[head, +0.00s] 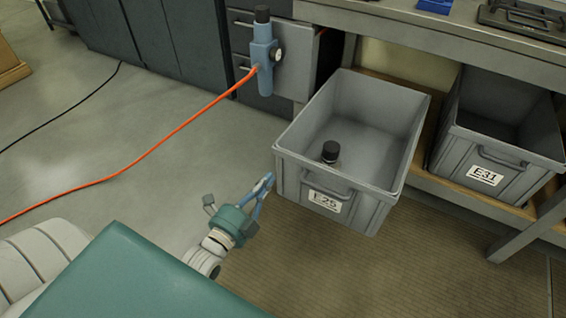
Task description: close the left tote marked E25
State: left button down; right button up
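The grey tote marked E25 (295,153) is pulled far out from under the workbench and sticks out over the floor mat. A dark, round-topped object (331,151) stands inside it near the front. The tote has a front handle above its white E25 label. My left gripper (268,180) is just left of the tote's front left corner, its blue fingers pointing up toward it. The fingers look slightly apart with nothing between them; whether they touch the tote I cannot tell. My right gripper is not in view.
A second grey tote marked E31 (505,179) sits on the wooden shelf (452,187) to the right. A workbench (440,44) runs above. A blue device (264,55) with an orange hose (160,142) hangs by the drawers. The floor at left is mostly clear.

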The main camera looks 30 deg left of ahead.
aim_at(287, 154)
pick_arm(q)
jog(key=w+b, duration=0.1)
jog(key=w, duration=0.7)
jog(key=shift+d+f, duration=0.1)
jog(key=shift+d, duration=0.05)
jog(key=shift+w, duration=0.45)
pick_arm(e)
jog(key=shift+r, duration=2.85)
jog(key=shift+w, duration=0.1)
